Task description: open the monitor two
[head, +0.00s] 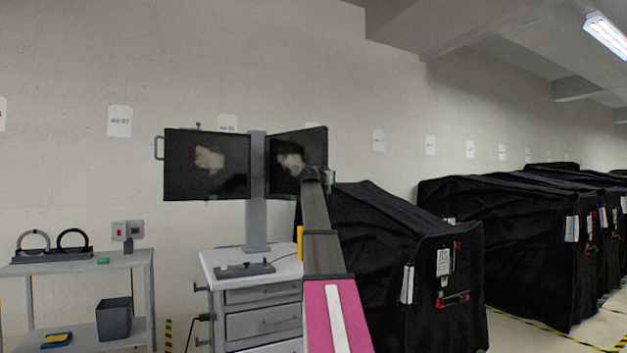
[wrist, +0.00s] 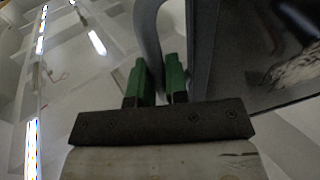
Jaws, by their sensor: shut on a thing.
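Two dark monitors share a grey column (head: 257,190) on a drawer cart. The left monitor (head: 180,185) faces me, with a handle loop on its left edge. The right monitor (head: 315,145) is turned at an angle, its screen facing partly left; it also shows in the wrist view (wrist: 240,45). No label tells which is monitor two. My gripper (head: 323,176) is at the right monitor's outer edge. In the wrist view its green fingers (wrist: 157,82) are shut on the grey handle (wrist: 149,35) beside that monitor. My arm hides part of the handle in the head view.
The white drawer cart (head: 225,262) carries a dark keypad (head: 245,269). Black covered carts (head: 385,235) stand close on the right. A grey table (head: 135,261) with two black rings stands at left.

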